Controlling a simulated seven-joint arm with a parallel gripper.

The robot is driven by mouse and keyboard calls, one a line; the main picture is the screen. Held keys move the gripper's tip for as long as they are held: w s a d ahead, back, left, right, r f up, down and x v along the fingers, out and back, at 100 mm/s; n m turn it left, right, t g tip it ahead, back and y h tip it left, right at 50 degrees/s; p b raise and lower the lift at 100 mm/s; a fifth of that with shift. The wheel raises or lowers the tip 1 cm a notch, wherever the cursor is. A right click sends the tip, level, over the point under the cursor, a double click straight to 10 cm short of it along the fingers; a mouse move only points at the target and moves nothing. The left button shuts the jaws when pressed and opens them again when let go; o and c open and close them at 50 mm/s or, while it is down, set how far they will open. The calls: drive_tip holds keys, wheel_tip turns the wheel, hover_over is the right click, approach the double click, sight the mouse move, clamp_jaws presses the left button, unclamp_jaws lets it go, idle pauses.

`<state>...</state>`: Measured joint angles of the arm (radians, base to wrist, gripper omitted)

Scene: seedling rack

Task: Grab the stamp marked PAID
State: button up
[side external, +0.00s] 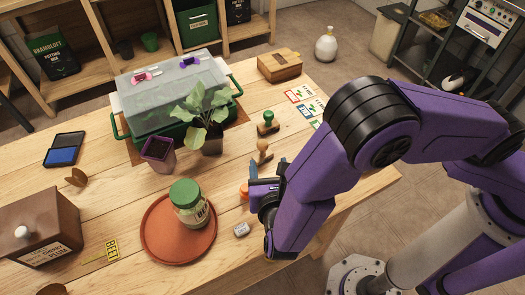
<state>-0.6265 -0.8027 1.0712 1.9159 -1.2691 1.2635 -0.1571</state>
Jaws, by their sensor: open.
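Two stamps stand on the wooden table near its right side: a green-handled stamp (268,121) and a wooden-handled stamp (263,150). I cannot read any mark on them, so I cannot tell which is marked PAID. My gripper (258,188) is low over the table, just nearer the camera than the wooden-handled stamp. It is open, and its fingers are partly hidden by my wrist. A small blue piece (254,169) and an orange piece (244,190) show beside it; I cannot tell what they are.
A terracotta saucer (155,243) with a green-lidded jar (188,203) lies left of my gripper. A small grey-white block (241,230) is close by. A potted plant (211,138) and a clear-lidded green tray (116,127) stand behind. A blue ink pad (64,149) lies far left.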

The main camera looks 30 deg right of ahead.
sight(263, 145)
drive_tip(key=x, duration=0.7)
drive_tip(key=shift+d, duration=0.1)
drive_tip(key=shift+a+x, duration=0.2)
drive_tip(key=shift+x, duration=2.8)
drive_tip(key=shift+f, duration=0.1)
drive_tip(key=c, duration=1)
